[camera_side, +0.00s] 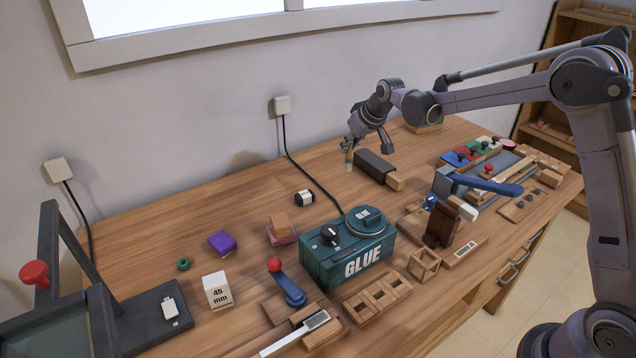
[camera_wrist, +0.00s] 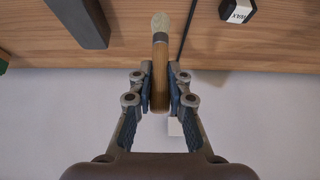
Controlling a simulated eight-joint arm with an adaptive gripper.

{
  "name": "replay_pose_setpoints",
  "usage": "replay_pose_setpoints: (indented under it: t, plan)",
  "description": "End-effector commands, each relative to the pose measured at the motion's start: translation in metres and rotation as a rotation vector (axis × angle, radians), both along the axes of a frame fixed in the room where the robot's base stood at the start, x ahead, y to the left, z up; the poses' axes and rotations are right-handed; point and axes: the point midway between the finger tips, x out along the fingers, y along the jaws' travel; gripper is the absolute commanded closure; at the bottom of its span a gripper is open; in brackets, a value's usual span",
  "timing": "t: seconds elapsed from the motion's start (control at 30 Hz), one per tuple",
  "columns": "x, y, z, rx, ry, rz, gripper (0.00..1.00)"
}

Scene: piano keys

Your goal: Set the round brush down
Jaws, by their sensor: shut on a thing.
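The round brush (camera_wrist: 160,60) has a wooden handle, a dark ferrule and a pale round bristle tip. In the wrist view my gripper (camera_wrist: 160,92) is shut on its handle, with the bristle end pointing away from the jaws. In the side view my gripper (camera_side: 368,143) is over the back of the bench near the wall. The brush (camera_side: 349,160) hangs roughly upright there, bristles down, left of the dark grey box. I cannot tell whether its tip touches the wooden bench top (camera_side: 245,185).
A black cable (camera_side: 300,172) runs down the wall to the left. A small black-and-white block (camera_side: 304,198) and the green glue box (camera_side: 345,250) lie nearer the front. Bare bench lies left of the brush.

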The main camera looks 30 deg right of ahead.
Motion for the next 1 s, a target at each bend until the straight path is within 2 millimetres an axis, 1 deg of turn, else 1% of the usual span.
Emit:
replay_pose_setpoints:
  t: [0.03,0.1,0.2,0.3,0.47,0.6,0.7,0.8,1.0]
  plan:
    - [0.006,0.010,-0.007,-0.001,0.000,0.003,1.00]
    - [0.013,0.022,-0.015,0.000,0.000,0.004,1.00]
    - [0.021,0.034,-0.024,-0.001,0.000,0.002,1.00]
    - [0.026,0.041,-0.029,-0.001,0.000,0.001,1.00]
    - [0.029,0.045,-0.038,0.001,0.000,-0.001,1.00]
    - [0.028,0.045,-0.057,0.001,0.000,-0.001,1.00]
    - [0.028,0.045,-0.068,0.001,0.000,-0.001,1.00]
    - [0.028,0.045,-0.072,0.001,0.000,-0.001,1.00]
    - [0.028,0.044,-0.072,0.001,0.000,-0.001,1.00]
